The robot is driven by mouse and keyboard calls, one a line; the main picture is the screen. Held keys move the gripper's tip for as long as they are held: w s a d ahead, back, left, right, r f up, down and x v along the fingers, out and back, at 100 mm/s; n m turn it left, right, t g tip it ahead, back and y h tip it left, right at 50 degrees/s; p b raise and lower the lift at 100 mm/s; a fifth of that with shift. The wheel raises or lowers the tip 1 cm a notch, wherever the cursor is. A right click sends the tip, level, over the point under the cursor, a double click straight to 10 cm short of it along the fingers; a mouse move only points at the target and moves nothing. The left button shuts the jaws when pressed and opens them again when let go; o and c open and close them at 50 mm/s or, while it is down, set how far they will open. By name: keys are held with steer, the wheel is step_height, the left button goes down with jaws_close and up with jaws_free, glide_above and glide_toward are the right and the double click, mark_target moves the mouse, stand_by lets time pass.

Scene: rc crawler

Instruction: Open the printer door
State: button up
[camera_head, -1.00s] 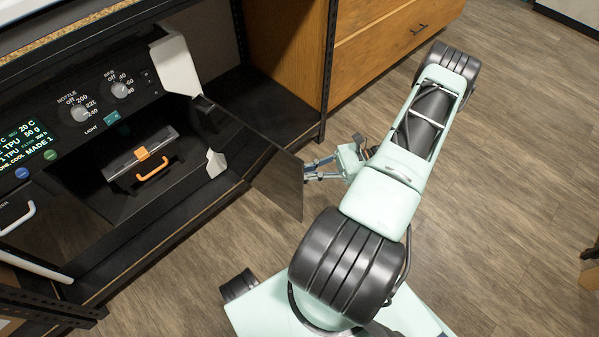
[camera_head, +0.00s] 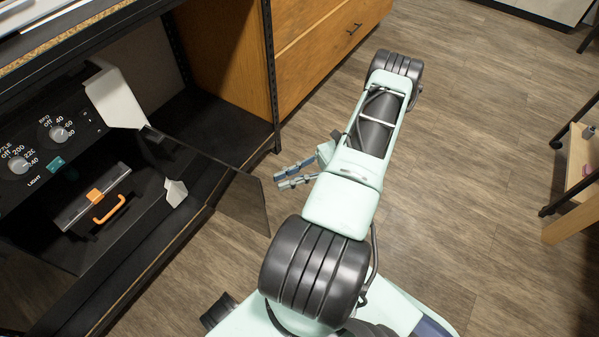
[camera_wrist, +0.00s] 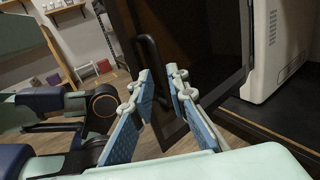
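The printer (camera_head: 105,120) stands at the left on a dark shelf. Its door (camera_head: 225,185), a dark see-through panel, stands swung outward, and the inside is exposed with an orange-handled part (camera_head: 105,208) in it. In the wrist view the door (camera_wrist: 195,35) fills the upper middle, with a black bar handle (camera_wrist: 150,62) on it just beyond the fingertips. My gripper (camera_head: 280,178) is off the door's free edge, to its right, with a gap between. In the wrist view my gripper (camera_wrist: 162,78) shows its two blue fingers apart with nothing between them.
A wooden drawer cabinet (camera_head: 315,50) stands behind the shelf's dark post (camera_head: 270,75). A wooden cart (camera_head: 578,165) is at the far right. The wood floor (camera_head: 460,170) between is clear. A white printer side panel (camera_wrist: 275,45) shows in the wrist view.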

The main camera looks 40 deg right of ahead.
steer(key=v, duration=0.5)
steer(key=shift+s+d, duration=0.1)
stand_by(0.4)
